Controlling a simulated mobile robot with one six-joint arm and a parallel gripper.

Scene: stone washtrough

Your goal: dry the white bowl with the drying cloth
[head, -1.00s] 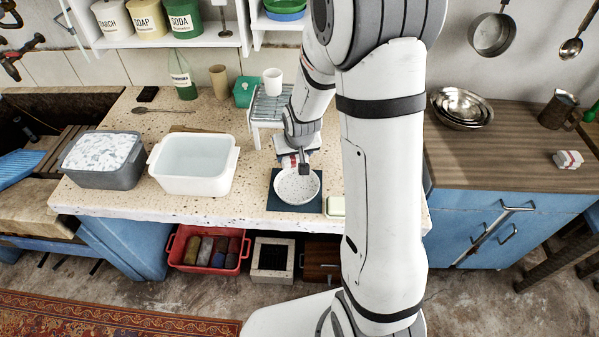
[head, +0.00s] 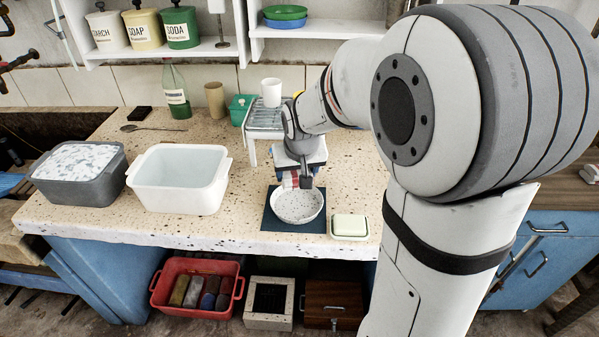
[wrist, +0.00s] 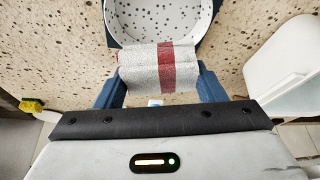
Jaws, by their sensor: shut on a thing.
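The white bowl (head: 297,207) with dark speckles stands upright on a dark blue mat (head: 268,222) on the stone counter. It also shows at the top of the wrist view (wrist: 190,40). My gripper (head: 298,182) is at the bowl's far side, just above its rim. It is shut on the drying cloth, a folded white cloth with a red stripe, seen between the blue fingers in the wrist view (wrist: 140,72). The cloth's edge overlaps the bowl's near rim in the wrist view; I cannot tell whether it touches.
A soap-filled grey basin (head: 112,181) and an empty white basin (head: 218,190) stand to the left. A metal rack (head: 262,131) with a white cup (head: 271,92) is behind. A pale dish (head: 349,227) sits right of the mat. My arm covers the right side.

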